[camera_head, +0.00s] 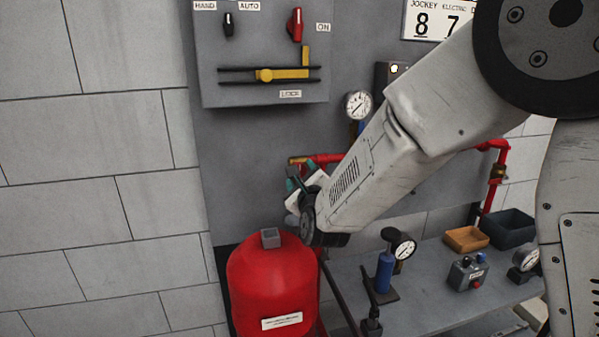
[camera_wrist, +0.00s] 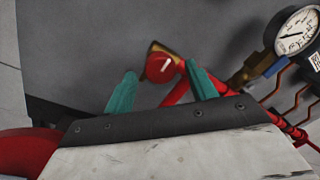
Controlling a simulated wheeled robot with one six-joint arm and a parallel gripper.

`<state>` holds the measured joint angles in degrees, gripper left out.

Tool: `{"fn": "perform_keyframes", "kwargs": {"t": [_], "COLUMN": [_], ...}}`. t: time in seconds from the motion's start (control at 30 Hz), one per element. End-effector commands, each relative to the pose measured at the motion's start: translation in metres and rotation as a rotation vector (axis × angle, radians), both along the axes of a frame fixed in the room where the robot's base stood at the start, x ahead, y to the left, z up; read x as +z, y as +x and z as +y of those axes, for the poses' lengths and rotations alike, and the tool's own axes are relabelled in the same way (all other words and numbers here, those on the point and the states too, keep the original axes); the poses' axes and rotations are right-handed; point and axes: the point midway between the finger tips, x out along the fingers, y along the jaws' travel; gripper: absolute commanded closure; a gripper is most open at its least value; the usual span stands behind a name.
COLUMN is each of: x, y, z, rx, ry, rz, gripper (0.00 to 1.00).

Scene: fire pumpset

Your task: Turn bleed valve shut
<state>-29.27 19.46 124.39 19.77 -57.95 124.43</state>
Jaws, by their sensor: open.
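In the wrist view a round red knob with a white mark (camera_wrist: 161,68) sits on a brass fitting (camera_wrist: 156,47) at the end of a red pipe. I take this to be the bleed valve. My gripper (camera_wrist: 158,84) has its two green fingers apart, one on each side of the knob. Whether either finger touches the knob cannot be told. In the head view my gripper (camera_head: 299,178) is at the left end of the red pipe (camera_head: 330,159), and my arm hides much of that pipe. The knob is hidden there.
A red tank (camera_head: 268,285) stands just below my gripper. A grey panel with switches and a yellow latch (camera_head: 283,74) hangs above. A pressure gauge (camera_wrist: 295,33) with a blue-handled valve is at the right. A bench (camera_head: 440,290) holds a blue cylinder, gauges and bins.

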Motion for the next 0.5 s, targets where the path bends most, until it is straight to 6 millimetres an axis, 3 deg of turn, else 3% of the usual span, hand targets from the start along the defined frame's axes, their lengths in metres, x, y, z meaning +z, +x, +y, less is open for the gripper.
{"fn": "perform_keyframes", "kwargs": {"t": [0.2,0.5], "x": [-0.001,-0.002], "y": [-0.034,-0.044], "z": [-0.007,-0.01], "rx": [0.0,0.0], "ry": [0.001,0.001], "rz": [0.0,0.0], "gripper": [0.43,0.43]}}
